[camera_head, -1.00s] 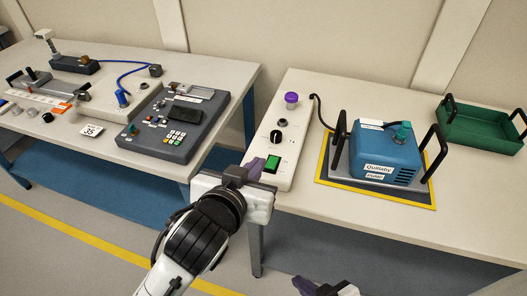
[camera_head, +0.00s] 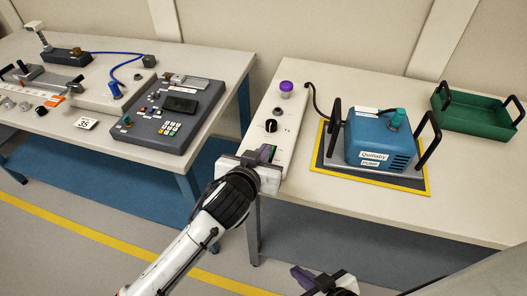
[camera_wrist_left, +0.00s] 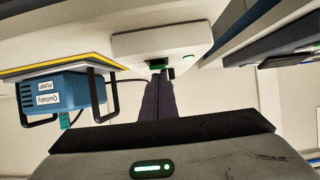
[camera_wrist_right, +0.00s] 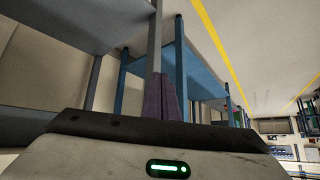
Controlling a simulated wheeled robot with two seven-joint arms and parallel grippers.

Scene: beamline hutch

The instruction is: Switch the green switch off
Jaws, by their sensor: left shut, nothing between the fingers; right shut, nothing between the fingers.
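Which way the switch is tilted is hidden. My right gripper (camera_head: 303,277) is shut and empty, low in front of the right table. It also shows in the right wrist view (camera_wrist_right: 162,90).
The panel also carries a black knob (camera_head: 271,126) and a purple button (camera_head: 286,87). A blue pump (camera_head: 375,138) with black handles stands right of it, and a green tray (camera_head: 470,112) lies farther right. A grey keypad console (camera_head: 195,115) is on the left table.

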